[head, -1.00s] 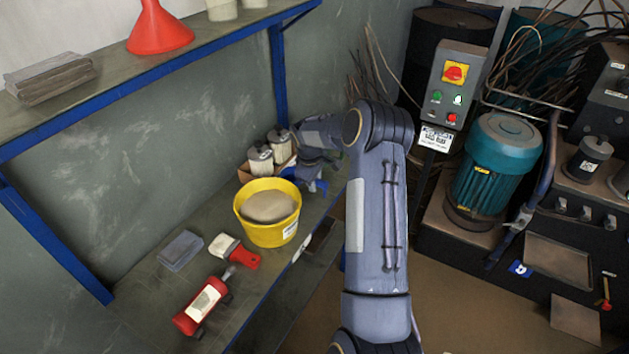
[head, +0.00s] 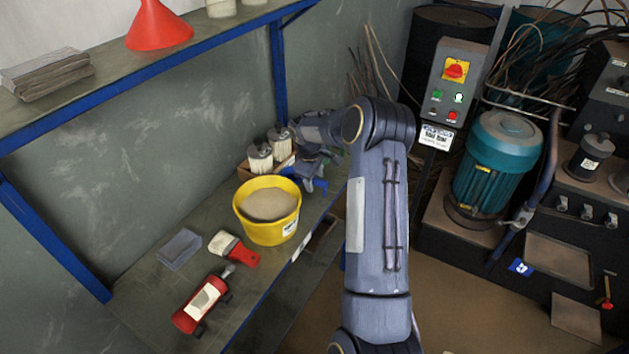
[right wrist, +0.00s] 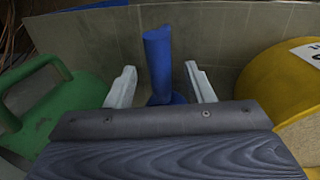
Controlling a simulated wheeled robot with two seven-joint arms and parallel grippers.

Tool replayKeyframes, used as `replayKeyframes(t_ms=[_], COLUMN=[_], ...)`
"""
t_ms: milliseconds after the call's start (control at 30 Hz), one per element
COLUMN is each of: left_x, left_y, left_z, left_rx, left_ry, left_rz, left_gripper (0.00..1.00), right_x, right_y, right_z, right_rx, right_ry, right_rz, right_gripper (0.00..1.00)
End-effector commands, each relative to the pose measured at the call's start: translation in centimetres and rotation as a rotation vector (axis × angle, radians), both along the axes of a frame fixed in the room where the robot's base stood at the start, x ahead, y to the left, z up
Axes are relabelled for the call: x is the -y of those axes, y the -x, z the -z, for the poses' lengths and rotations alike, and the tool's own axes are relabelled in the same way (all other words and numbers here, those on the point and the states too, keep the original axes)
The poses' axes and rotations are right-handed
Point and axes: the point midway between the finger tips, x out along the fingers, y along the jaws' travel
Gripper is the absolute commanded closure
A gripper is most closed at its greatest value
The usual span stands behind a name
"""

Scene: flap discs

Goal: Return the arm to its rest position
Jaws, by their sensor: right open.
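My right arm (head: 378,215) rises from the bottom of the head view and bends over toward the workbench. My right gripper (head: 312,182) is at the bench's far end, just behind and right of the yellow bucket (head: 265,232). In the right wrist view, my right gripper (right wrist: 161,86) has its two pale fingers apart. A blue upright piece (right wrist: 157,62) stands between the fingers in the picture, with gaps on both sides. The bucket is close on the right there. My left gripper does not show.
A green thing with a handle (right wrist: 60,100) is close left in the wrist view. A control box (head: 452,85) and teal motor (head: 490,165) stand right.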

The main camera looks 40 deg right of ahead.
Motion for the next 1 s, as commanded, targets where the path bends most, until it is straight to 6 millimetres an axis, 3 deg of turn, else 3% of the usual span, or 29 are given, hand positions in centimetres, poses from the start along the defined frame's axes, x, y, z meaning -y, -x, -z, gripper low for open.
replayKeyframes(t_ms=[300,733,867,1000], left_x=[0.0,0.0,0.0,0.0], left_y=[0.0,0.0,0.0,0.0], left_z=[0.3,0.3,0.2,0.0], left_rx=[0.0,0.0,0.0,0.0], left_ry=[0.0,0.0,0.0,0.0], left_rz=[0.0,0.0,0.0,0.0], left_gripper=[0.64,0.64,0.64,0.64], right_x=[-1.0,-1.6,-3.8,-8.5], right_y=[0.3,0.5,1.5,4.4], right_z=[-5.1,-6.6,-9.5,-14.2], right_rx=[0.002,0.009,0.053,0.132], right_ry=[0.0,-0.004,-0.029,-0.093], right_rz=[0.0,0.002,0.023,0.07], right_gripper=[0.52,0.52,0.52,0.52])
